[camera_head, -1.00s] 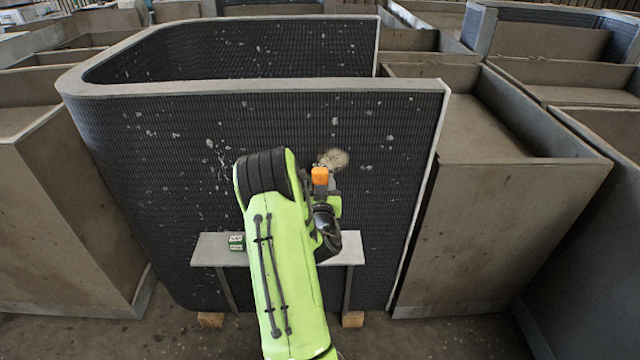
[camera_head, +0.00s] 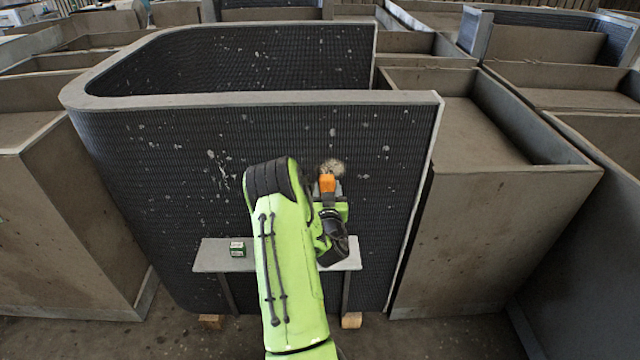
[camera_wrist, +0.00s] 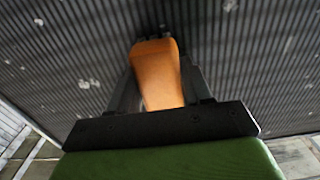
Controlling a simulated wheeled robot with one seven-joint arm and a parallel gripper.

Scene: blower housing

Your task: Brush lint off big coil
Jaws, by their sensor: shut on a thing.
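The big coil (camera_head: 180,180) is a dark, ribbed, U-shaped panel with a pale metal frame, and it fills the middle of the head view. Pale lint specks dot its front face, denser at the left of my arm (camera_head: 222,170). My gripper (camera_head: 328,190) is shut on the orange handle (camera_wrist: 157,75) of a brush, in front of the coil's right half. The brush's tan, round bristle head (camera_head: 332,167) is at the coil face; whether it touches is hard to tell. In the wrist view, lint flecks (camera_wrist: 84,84) show on the ribs around the handle.
A narrow grey bench (camera_head: 212,256) stands in front of the coil, with a small green-and-white box (camera_head: 237,249) on it. Wooden blocks (camera_head: 351,320) lie on the floor. Tan sheet-metal housings (camera_head: 500,220) stand close on both sides.

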